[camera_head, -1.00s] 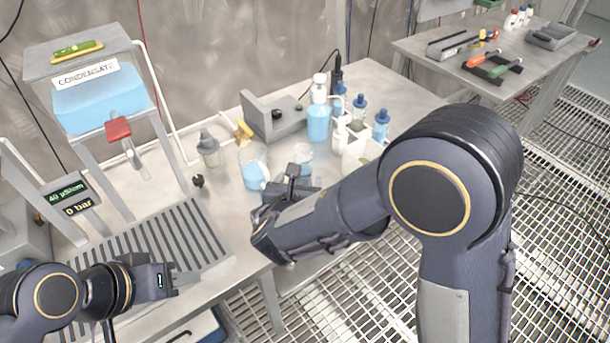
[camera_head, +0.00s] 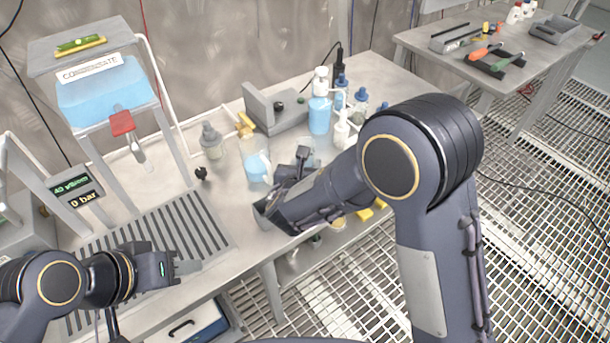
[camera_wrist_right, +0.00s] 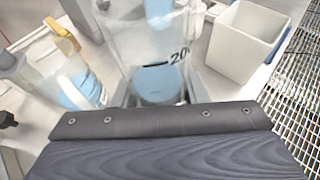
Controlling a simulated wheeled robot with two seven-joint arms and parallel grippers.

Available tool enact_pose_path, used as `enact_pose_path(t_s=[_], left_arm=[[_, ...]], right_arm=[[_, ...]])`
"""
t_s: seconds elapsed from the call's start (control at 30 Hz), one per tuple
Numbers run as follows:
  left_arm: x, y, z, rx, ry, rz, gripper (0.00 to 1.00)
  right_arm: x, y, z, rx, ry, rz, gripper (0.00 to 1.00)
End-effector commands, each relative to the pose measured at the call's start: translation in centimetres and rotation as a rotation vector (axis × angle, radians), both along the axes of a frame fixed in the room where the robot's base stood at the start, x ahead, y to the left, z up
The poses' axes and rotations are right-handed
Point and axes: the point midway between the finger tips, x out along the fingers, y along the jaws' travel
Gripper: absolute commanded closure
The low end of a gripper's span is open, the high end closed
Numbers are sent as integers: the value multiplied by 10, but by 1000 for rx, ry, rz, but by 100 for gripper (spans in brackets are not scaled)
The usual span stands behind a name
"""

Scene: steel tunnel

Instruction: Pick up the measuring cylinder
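A clear vessel (camera_wrist_right: 150,45) with a "20" marking and blue liquid low inside fills the middle of the right wrist view; I take it for the measuring cylinder. Its top is cut off there. In the head view it shows only partly, at the table behind my right gripper (camera_head: 290,178). The right gripper's dark fingers (camera_wrist_right: 158,95) stand apart, one on each side of the vessel's lower part; I cannot tell if they touch it. My left gripper (camera_head: 187,266) hangs empty above the slotted drain grid, its finger gap unclear.
A jug with blue liquid (camera_head: 257,166) stands just left of the right gripper. A wash bottle (camera_head: 319,115), blue-capped bottles (camera_head: 361,102) and a grey device (camera_head: 275,114) stand behind. A white square bin (camera_wrist_right: 243,40) is close on the right. The drain grid (camera_head: 160,232) is clear.

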Motion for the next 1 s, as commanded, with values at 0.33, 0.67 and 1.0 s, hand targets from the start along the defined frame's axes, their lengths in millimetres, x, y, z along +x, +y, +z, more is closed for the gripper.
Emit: enact_pose_path(t_s=[0.33,0.67,1.0], left_arm=[[0,0,0,0,0,0,64],[0,0,3,0,0,0,64],[0,0,1,0,0,0,64]], right_arm=[[0,0,1,1,-1,0,86],[-2,2,38,6,-6,1,86],[-68,36,102,2,-2,8,86]])
